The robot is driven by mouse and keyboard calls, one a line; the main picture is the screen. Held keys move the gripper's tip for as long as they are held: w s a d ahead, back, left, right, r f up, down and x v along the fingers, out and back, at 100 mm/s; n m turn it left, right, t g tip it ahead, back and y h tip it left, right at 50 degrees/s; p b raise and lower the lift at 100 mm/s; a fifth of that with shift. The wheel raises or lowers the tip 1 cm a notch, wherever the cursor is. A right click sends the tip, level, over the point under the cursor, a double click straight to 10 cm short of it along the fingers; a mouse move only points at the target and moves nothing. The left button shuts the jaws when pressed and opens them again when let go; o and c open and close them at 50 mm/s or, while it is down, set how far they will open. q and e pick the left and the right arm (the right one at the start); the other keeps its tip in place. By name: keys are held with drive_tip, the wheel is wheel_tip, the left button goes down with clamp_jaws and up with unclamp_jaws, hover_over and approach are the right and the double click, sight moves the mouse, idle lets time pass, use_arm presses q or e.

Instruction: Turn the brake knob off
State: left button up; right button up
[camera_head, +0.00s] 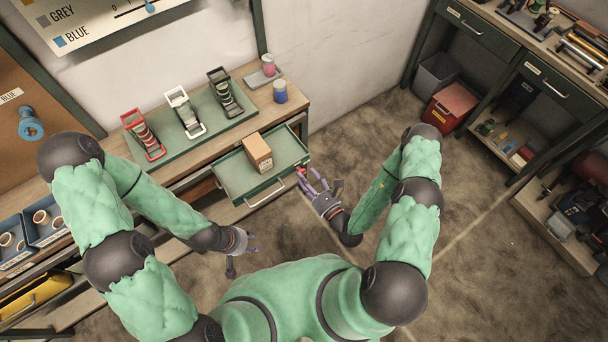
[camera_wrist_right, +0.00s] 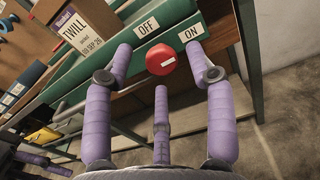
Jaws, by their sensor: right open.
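The red brake knob (camera_wrist_right: 160,58) sits on the green front edge, with a short white mark on its face. An OFF label (camera_wrist_right: 147,27) is above it to the left and an ON label (camera_wrist_right: 191,33) is above it to the right. My right gripper (camera_wrist_right: 159,68) is open, its purple fingers spread left, right and below the knob. I see no clear contact. In the head view my right gripper (camera_head: 314,185) is by the open drawer's right corner. My left gripper (camera_head: 245,240) hangs over the floor, away from the knob; its fingers are too small to read.
The green drawer (camera_head: 232,177) is pulled out and holds a brown box (camera_head: 257,153). Colored spool stands (camera_head: 183,110) stand on the bench's green mat. A red bin (camera_head: 449,108) and shelves are at the right. The floor right of my right gripper is clear.

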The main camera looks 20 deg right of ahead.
drive_tip(key=shift+x, duration=0.95)
drive_tip(key=shift+c, duration=0.3)
drive_tip(key=c, duration=1)
drive_tip(key=shift+r, duration=0.1)
drive_tip(key=shift+c, duration=0.3)
drive_tip(key=shift+r+n+p, duration=0.1)
drive_tip(key=shift+n+p, duration=0.55)
drive_tip(key=shift+n, duration=0.15)
drive_tip(key=shift+n+p, duration=0.95)
drive_tip(key=shift+n, duration=0.25)
drive_tip(key=n+p, duration=0.2)
drive_tip(key=n, duration=0.2)
drive_tip(key=shift+w+n+p, duration=0.1)
drive_tip(key=shift+n+p, duration=0.2)
drive_tip(key=shift+p, duration=0.05)
drive_tip(key=n+p, duration=0.2)
drive_tip(key=n, duration=0.2)
drive_tip(key=shift+n, duration=0.3)
clamp_jaws()
drive_tip(key=n, duration=0.2)
drive_tip(key=n+p, duration=0.1)
drive_tip(key=n, duration=0.1)
drive_tip(key=shift+f+n+p, duration=0.2)
drive_tip(key=shift+n+p, duration=0.1)
